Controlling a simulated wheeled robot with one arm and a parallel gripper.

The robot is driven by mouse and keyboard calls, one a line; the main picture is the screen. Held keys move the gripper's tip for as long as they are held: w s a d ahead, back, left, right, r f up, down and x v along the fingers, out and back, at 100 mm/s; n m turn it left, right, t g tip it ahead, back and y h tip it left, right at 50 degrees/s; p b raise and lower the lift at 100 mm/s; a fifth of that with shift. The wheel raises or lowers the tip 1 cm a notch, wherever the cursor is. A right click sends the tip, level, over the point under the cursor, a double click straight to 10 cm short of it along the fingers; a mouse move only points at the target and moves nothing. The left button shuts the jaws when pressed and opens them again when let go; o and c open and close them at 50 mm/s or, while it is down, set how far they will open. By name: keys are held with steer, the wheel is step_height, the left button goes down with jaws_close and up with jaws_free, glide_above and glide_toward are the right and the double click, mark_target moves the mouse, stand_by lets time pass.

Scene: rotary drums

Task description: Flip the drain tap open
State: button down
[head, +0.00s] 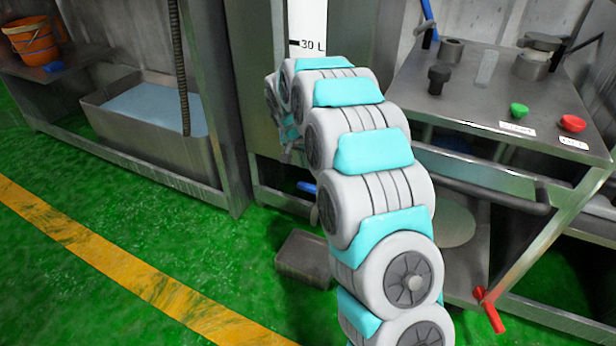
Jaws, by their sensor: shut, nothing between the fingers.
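A small blue lever (307,187) shows low on the front of the grey tank with the 30 L scale, just left of my arm. It looks like the drain tap's handle. My arm covers part of the area around it, so the tap's body and the lever's exact position are hard to tell. My arm reaches forward up the middle of the picture and bends down at its far end, in front of the tank.
A grey box (303,258) stands on the green floor below the lever. At right is a metal console (470,90) with green (518,110) and red (573,123) buttons; a red handle (490,308) sits low. At left stands a water-filled trough (150,150).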

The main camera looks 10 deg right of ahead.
mark_target(312, 190)
steer(key=shift+f, duration=0.15)
steer(key=x, duration=0.9)
steer(key=shift+d+f, duration=0.15)
steer(key=shift+f, duration=0.2)
